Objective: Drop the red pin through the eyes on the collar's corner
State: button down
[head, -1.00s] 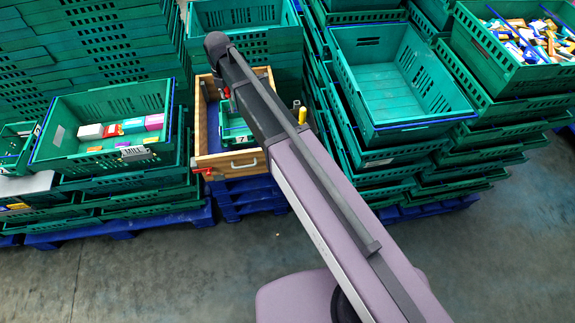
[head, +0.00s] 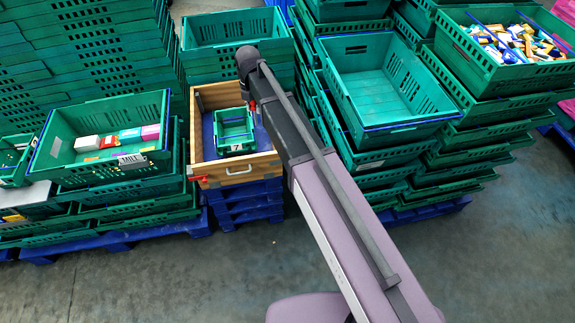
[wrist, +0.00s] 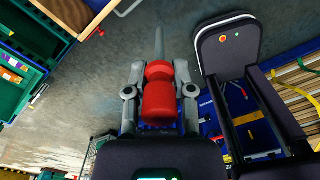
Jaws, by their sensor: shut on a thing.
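In the wrist view my gripper (wrist: 160,84) is shut on the red pin (wrist: 160,100). Its thick red grip sits between the two fingers, and its thin grey shaft points away from the gripper, over the grey floor. In the head view the wooden collar (head: 237,171) stands on blue pallets, with a small red part (head: 200,179) at its front left corner. A corner of the collar also shows at the wrist view's upper left (wrist: 65,18), apart from the pin, with a red part (wrist: 99,32) beside it. The eyes are too small to make out. My arm hides the collar's right side.
Grey floor (head: 170,275) is clear in front.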

jog(key=shift+s+a, duration=0.1)
jog(key=shift+a, duration=0.05)
jog(key=shift+f, duration=0.1)
jog(key=shift+d+f+b, duration=0.25)
jog(key=shift+f+b, duration=0.15)
jog(key=shift+b, duration=0.1)
jog(key=s+d+f+m+b, duration=0.1)
jog(key=s+d+f+b, duration=0.2)
jog(key=d+f+b, duration=0.5)
jog(key=s+d+f+m+b, duration=0.1)
jog(key=s+d+f+b, duration=0.2)
jog(key=d+f+b, duration=0.4)
notch_tip(320, 180, down, 7)
jog(key=b, duration=0.6)
jog(key=shift+d+r+b, duration=0.15)
jog(key=shift+d+b, duration=0.2)
jog(key=shift+d, duration=0.05)
jog(key=w+a, duration=0.3)
jog(key=w, duration=0.3)
jog(key=w+a+f+b, duration=0.1)
jog(key=w+a, duration=0.2)
jog(key=w, duration=0.4)
jog(key=shift+w+f, duration=0.15)
jog(key=shift+w, duration=0.1)
